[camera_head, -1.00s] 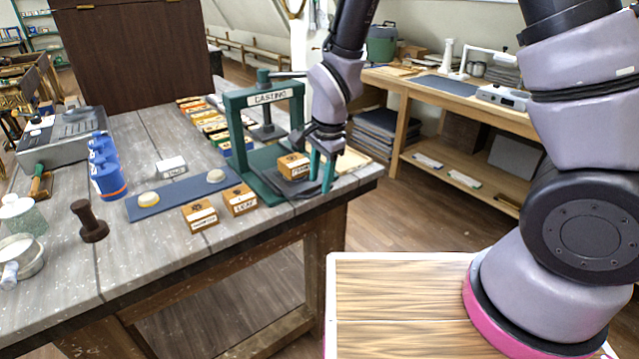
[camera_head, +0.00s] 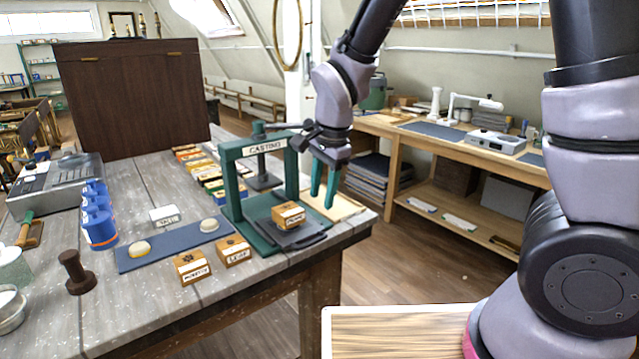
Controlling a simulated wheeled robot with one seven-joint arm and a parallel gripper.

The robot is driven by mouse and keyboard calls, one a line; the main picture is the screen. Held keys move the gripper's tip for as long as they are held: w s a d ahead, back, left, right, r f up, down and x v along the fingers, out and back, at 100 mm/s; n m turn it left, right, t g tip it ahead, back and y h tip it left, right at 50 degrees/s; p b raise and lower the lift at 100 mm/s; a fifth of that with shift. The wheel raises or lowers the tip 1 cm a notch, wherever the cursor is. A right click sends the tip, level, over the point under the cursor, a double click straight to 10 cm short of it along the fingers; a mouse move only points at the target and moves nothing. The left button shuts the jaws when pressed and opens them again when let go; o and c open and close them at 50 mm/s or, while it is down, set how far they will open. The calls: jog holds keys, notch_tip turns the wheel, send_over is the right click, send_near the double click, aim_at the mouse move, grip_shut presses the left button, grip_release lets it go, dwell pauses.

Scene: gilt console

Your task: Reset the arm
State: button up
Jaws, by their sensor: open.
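My gripper (camera_head: 324,190) hangs with its green fingers pointing down, just right of the green casting press (camera_head: 232,185) near the table's right end. It is open, and nothing shows between the fingers. A small wooden block (camera_head: 288,214) with a white label sits on the dark plate in the press. The gripper is apart from the block, to its right and a little higher.
Two labelled wooden blocks, one (camera_head: 192,267) and another (camera_head: 233,251), stand in front of the press. A blue mat (camera_head: 170,245) holds two pale discs. Blue containers (camera_head: 98,220) and a dark stamp (camera_head: 76,272) stand left. A wooden workbench (camera_head: 400,140) stands behind right.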

jog(key=w+d+r+n+t+y, duration=0.1)
jog(key=w+d+r, duration=0.1)
jog(key=d+r, duration=0.7)
jog(key=s+d+r+n+t, duration=0.2)
jog(key=s+d+r, duration=0.2)
jog(key=d+r, duration=0.2)
jog(key=s+d+r+n+t, duration=0.2)
jog(key=s+d+r, duration=0.3)
jog(key=d+r, duration=0.2)
jog(key=d, duration=0.2)
jog(key=shift+s+d+r+n+t, duration=0.15)
jog(key=shift+d+r+n+t, duration=0.15)
jog(key=shift+n, duration=0.1)
